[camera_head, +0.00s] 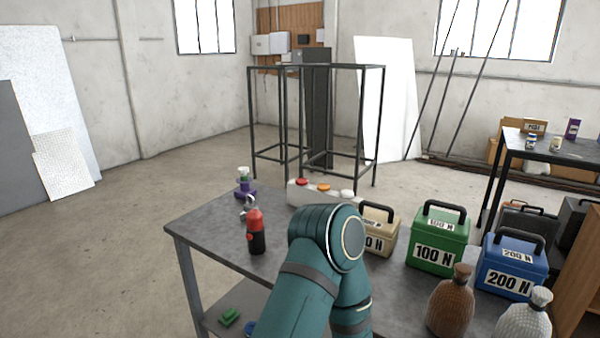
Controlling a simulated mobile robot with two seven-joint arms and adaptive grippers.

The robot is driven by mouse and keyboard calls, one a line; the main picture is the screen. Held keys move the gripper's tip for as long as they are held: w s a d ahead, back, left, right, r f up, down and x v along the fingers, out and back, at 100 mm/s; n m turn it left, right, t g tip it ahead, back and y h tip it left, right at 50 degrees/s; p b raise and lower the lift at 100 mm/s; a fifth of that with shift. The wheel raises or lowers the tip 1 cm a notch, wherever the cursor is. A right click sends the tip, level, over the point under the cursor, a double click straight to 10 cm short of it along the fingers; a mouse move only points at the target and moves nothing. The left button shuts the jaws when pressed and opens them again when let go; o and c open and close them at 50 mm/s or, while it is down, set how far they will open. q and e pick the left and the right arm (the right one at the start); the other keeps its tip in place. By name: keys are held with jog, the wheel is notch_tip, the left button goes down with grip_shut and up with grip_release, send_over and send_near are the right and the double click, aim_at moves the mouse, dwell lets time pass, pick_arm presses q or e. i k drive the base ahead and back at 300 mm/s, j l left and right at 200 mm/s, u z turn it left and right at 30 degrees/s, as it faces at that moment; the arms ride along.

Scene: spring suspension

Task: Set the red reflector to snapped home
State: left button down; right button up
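A red round piece (302,182), which looks like the red reflector, sits on the left end of a long pale block (312,197) near the far edge of the grey table. An orange round piece (323,187) and a white one (347,193) sit on the same block to its right. I cannot tell from here whether the red piece is seated fully or stands proud. A teal link of one of my arms covers the table just in front of the block. Neither of my grippers shows.
A red-and-black bottle (256,232) stands left of my arm on the table (205,222). A purple-based item (244,184) stands at the far left corner. Beige (379,230), green (438,238) and blue (512,263) weight boxes and two sacks (451,303) crowd the right.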

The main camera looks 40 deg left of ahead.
aim_at(301, 181)
jog(key=j, duration=0.75)
jog(key=k+j, duration=0.1)
jog(key=j, duration=0.7)
